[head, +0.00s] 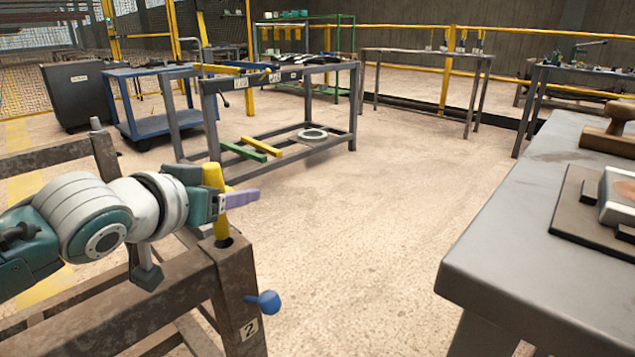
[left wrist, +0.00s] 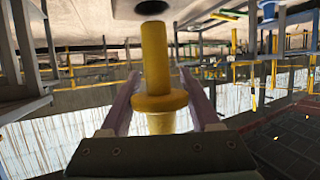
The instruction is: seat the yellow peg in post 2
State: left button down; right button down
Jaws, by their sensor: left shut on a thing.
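The yellow peg (head: 213,177) stands about upright in my left gripper (head: 226,200), which is shut on it with purple fingers. In the left wrist view the peg (left wrist: 156,62) shows its wide collar between the fingers (left wrist: 158,88). Post 2 (head: 238,300) is a worn brown post with a "2" label and a blue knob (head: 266,302) on its side. The peg's lower end is at the dark hole (head: 225,242) in the post's top; the hole (left wrist: 152,7) also shows at the peg's end in the wrist view. My right gripper is out of view.
The brown rack's beam (head: 120,305) runs under my left arm, with another post (head: 105,155) behind. A grey bench (head: 500,240) stands at the right. A steel frame (head: 335,105) with green and yellow bars is further back. The floor between is clear.

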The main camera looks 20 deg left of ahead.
aim_at(232, 234)
pick_arm(q)
jog(key=shift+w+r+p, duration=0.1)
jog(key=shift+r+p, duration=0.05)
jog(key=shift+p, duration=0.6)
dwell(1.1)
jog(key=shift+f+b, duration=2.45)
jog(key=shift+f, duration=0.8)
jog(key=shift+c, duration=1.4)
grip_release()
jog(key=shift+o, duration=1.2)
jog(key=shift+f, duration=0.15)
jog(key=shift+s+r+p, duration=0.25)
jog(key=shift+s+p, duration=0.1)
jog(key=shift+s, duration=0.05)
jog(key=p+v, duration=0.4)
jog(key=v, duration=0.4)
jog(key=shift+s+r, duration=0.25)
jog(key=shift+s, duration=0.3)
